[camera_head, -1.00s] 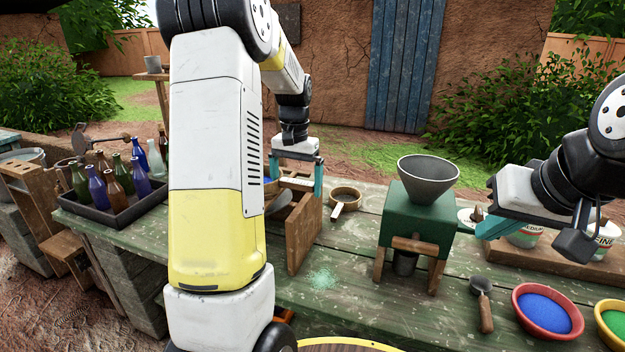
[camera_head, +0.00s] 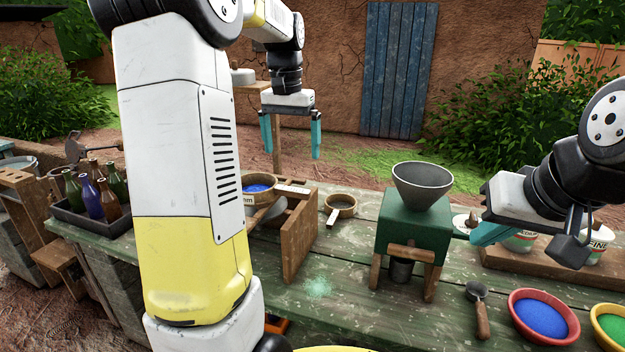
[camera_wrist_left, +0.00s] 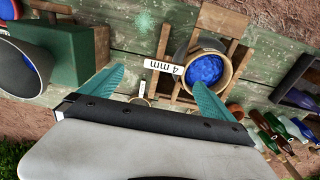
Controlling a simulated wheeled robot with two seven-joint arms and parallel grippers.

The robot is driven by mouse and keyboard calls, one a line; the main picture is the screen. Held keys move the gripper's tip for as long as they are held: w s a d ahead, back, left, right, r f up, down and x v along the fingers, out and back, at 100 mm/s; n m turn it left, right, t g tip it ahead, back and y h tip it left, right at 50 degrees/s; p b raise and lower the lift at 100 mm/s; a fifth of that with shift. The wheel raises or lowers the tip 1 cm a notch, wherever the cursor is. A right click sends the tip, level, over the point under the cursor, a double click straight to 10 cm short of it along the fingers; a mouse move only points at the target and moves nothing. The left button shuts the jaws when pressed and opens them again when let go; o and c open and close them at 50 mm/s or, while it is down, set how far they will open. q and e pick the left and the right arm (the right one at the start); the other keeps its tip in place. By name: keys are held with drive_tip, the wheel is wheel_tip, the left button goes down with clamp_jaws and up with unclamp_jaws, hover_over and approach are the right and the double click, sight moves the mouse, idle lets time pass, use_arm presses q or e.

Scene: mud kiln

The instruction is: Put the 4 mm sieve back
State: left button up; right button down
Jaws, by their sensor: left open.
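The 4 mm sieve (camera_head: 262,181), a round tan sieve with blue grains inside, rests on the wooden rack (camera_head: 301,240). Its white handle points right in the head view. In the left wrist view the sieve (camera_wrist_left: 222,67) shows its "4 mm" label on the handle (camera_wrist_left: 164,67). My left gripper (camera_head: 291,152) is open and empty, raised above the sieve and its handle. My arm hides part of the rack and the sieve's left side. My right gripper (camera_head: 487,234) hangs at the right, away from the sieve; its jaw opening is unclear.
A smaller sieve (camera_head: 341,203) lies on the table right of the rack. A green stand with a grey funnel (camera_head: 422,180) is further right. Bottles in a tray (camera_head: 97,215) stand at the left. A scoop (camera_head: 478,302) and a blue-filled bowl (camera_head: 543,313) are front right.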

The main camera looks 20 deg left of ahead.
use_arm(q)
drive_tip(key=s+d+f+t+h, duration=0.1)
drive_tip(key=s+d, duration=0.3)
drive_tip(key=s, duration=0.7)
drive_tip(key=s+d+f+t+h, duration=0.1)
drive_tip(key=s+d+t, duration=0.3)
drive_tip(key=s, duration=0.7)
drive_tip(key=shift+s+d+t, duration=0.3)
drive_tip(key=shift+d, duration=0.45)
drive_tip(key=shift+f, duration=0.1)
